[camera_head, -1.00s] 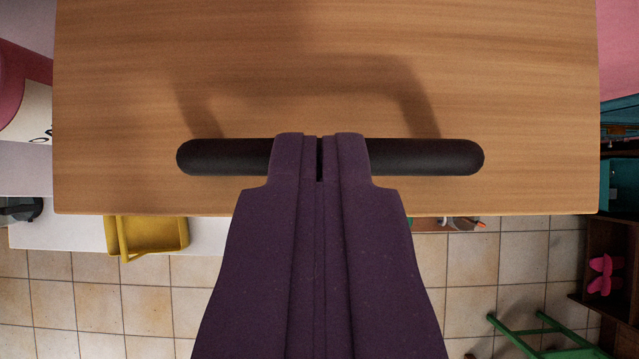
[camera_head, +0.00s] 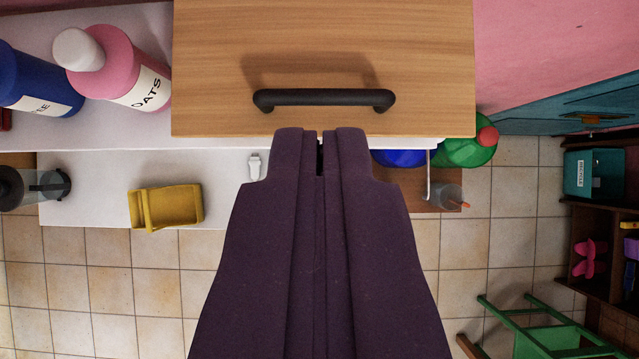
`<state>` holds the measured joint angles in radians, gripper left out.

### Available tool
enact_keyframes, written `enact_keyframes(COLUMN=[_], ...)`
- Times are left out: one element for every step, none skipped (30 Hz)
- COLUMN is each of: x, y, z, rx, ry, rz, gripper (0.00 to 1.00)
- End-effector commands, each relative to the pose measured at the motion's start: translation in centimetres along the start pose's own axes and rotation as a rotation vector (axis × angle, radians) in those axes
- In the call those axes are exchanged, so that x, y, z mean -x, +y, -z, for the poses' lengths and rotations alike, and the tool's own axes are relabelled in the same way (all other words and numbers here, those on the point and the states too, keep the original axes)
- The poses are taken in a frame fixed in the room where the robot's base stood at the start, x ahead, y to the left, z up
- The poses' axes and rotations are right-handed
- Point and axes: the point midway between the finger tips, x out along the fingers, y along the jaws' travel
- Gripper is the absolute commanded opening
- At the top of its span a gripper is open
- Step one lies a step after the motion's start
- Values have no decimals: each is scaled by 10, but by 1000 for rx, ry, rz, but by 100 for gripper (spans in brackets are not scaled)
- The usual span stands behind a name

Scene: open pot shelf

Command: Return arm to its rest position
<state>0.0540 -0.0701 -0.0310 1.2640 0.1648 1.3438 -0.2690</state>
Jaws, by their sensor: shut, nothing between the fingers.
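My gripper (camera_head: 320,140) is purple, with its two fingers together and nothing between them. It points up the picture at a wooden drawer front (camera_head: 320,45). A black bar handle (camera_head: 324,98) runs across that front. The fingertips are just below the handle in the picture, apart from it. My gripper hides part of what lies below the drawer front.
Left are a pink oats bottle (camera_head: 110,62), a blue bottle (camera_head: 35,85) and a yellow container (camera_head: 167,206) on white surfaces. Right are a green bottle (camera_head: 468,150), a green stool (camera_head: 535,325) and a dark shelf (camera_head: 595,225). Tiled floor (camera_head: 120,285) shows below.

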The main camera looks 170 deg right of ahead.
Motion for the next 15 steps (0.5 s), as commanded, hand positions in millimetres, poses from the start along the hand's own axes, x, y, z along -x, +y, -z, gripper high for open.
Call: enact_keyframes(x=[3,4,5,4,2,-2,-6,-12,-22,-30,-38,-51,-60,-68,-80], y=[0,0,0,0,0,0,0,0,0,1,1,1,1,2,2], z=[0,0,0,-1,-2,-5,-8,-12,-18,-24,-30,-38,-44,-50,-58], rx=[0,0,0,0,-1,-3,-5,-8,-13,-18,-23,-30,-37,-42,-50], ry=[1,1,1,2,6,14,23,35,56,78,101,135,163,192,231], rz=[0,0,0,-1,-2,-6,-10,-15,-24,-32,-40,-53,-64,-74,-85], gripper=[0,0,0,0,0,0,0,0,0,0,0,0,0,0,0])
